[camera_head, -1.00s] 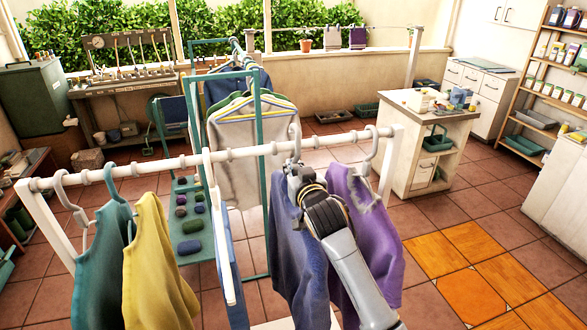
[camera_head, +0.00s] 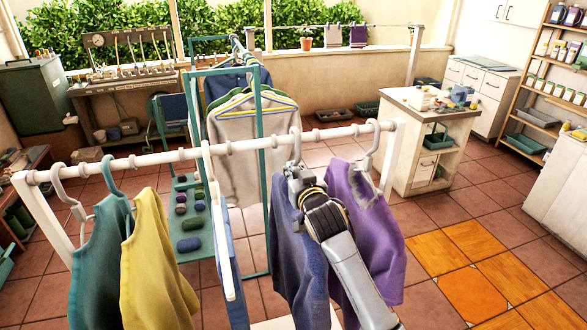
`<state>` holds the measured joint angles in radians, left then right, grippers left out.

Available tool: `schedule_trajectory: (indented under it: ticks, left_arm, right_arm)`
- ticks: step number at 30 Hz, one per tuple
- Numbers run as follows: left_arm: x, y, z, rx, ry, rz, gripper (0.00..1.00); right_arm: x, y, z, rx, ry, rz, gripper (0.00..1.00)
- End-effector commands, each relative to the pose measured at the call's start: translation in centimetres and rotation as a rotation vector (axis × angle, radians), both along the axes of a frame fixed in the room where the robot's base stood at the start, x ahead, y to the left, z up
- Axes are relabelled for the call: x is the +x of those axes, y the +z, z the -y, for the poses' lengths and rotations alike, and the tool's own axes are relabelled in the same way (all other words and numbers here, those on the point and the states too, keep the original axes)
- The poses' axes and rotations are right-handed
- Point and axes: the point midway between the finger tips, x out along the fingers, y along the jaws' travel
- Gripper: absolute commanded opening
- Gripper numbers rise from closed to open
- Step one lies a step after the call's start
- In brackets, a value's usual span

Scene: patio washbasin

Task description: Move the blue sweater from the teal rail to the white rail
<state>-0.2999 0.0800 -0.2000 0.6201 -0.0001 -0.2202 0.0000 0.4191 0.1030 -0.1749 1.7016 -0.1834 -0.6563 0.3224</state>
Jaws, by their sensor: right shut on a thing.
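The white rail (camera_head: 115,164) crosses the near part of the view. A blue sweater (camera_head: 289,250) hangs at it between a light blue garment (camera_head: 239,285) and a purple garment (camera_head: 365,235). My right gripper (camera_head: 296,178) is at the top of the blue sweater, just below the white rail, shut on its hanger. The hanger's hook (camera_head: 296,146) is at the rail; whether it bears on the rail is hard to tell. The teal rail (camera_head: 260,150) stands behind, with a grey-white garment (camera_head: 240,150) and a dark blue garment (camera_head: 226,82) on it. My left gripper is not in view.
A teal garment (camera_head: 100,255) and a yellow garment (camera_head: 155,265) hang on the left of the white rail. A white cabinet (camera_head: 430,120) stands behind on the right. The tiled floor at right is open.

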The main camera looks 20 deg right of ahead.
Motion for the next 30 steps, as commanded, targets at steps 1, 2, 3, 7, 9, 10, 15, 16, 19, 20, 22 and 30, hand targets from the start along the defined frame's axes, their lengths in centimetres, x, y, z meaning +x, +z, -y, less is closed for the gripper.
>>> schedule_trajectory:
  ticks: [1,2,3,7,9,10,15,16,19,20,22,30]
  left_arm:
    - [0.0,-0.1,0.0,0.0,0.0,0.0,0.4]
    - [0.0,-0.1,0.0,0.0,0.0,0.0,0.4]
    - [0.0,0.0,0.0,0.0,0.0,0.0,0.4]
    - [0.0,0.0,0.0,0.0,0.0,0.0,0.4]
    - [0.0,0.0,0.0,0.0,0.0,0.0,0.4]
    - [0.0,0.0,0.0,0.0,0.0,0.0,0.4]
    - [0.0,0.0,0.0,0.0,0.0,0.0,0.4]
    - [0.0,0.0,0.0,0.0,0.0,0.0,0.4]
    - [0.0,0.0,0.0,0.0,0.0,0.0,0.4]
    - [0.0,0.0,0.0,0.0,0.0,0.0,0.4]
    - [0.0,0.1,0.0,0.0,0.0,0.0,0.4]
    - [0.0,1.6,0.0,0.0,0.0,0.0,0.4]
  right_arm:
    - [0.0,0.2,0.0,0.0,0.0,0.006,0.0]
    - [0.0,0.2,0.0,0.0,0.0,0.006,0.0]
    - [0.0,0.2,0.0,0.0,0.0,0.006,0.0]
    - [0.0,0.2,0.0,0.0,0.001,0.006,0.0]
    - [0.0,0.2,0.0,0.0,0.001,0.006,0.18]
    - [0.0,0.2,0.0,0.0,0.001,0.005,0.24]
    - [0.0,0.1,0.0,0.0,0.0,0.003,0.4]
    - [0.0,0.1,0.0,0.0,0.0,0.003,0.4]
    - [0.0,0.0,0.0,0.0,0.0,0.002,0.4]
    - [0.0,-0.3,0.0,0.0,0.0,-0.004,0.4]
    - [-0.2,-0.2,0.0,0.0,0.0,-0.004,0.4]
    - [-3.1,0.1,0.0,0.001,0.0,-0.003,0.4]
